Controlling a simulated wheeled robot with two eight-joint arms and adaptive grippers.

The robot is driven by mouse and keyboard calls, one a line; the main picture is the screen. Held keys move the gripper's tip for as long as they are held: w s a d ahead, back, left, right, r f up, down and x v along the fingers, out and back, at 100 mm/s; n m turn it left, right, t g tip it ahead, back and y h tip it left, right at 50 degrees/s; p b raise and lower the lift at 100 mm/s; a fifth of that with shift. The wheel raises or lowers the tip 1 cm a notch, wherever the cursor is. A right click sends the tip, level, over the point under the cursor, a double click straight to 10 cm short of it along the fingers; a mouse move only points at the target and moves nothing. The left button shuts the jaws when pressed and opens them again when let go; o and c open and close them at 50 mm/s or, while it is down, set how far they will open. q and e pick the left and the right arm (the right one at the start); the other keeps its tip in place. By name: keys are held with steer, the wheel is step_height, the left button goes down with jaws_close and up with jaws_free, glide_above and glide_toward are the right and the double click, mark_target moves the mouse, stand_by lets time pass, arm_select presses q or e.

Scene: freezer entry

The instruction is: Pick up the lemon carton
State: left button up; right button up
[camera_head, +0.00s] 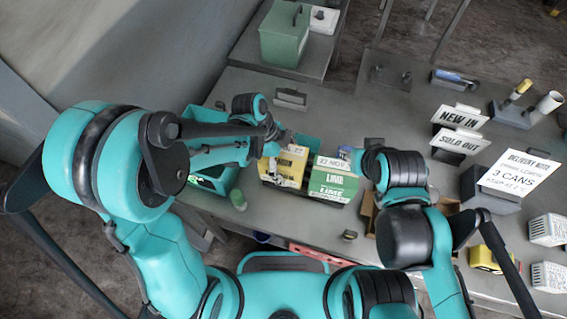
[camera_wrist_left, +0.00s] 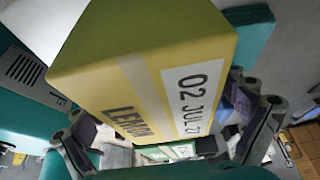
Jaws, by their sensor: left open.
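The lemon carton (camera_head: 290,166) is a yellow box standing on the grey counter beside the green lime carton (camera_head: 333,184). In the left wrist view the lemon carton (camera_wrist_left: 140,55) fills the middle, with "LEMON" and a "02 JUL 27" date label on it. My left gripper (camera_head: 281,139) is at the far top side of the lemon carton. In the left wrist view my left gripper (camera_wrist_left: 163,122) is open, with one finger on each side of the carton; whether they touch it is unclear. My right gripper (camera_head: 352,157) is near the lime carton, its fingers mostly hidden by its own wrist.
A teal crate (camera_head: 209,184) stands left of the cartons, partly under my left arm. "NEW IN" (camera_head: 460,116) and "SOLD OUT" (camera_head: 457,143) signs and a delivery note (camera_head: 520,172) stand at the right. A green box (camera_head: 284,36) sits on the back surface. The back-middle counter is fairly clear.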

arm_select(q)
steer(key=shift+c, duration=0.3)
steer(key=c, duration=1.8)
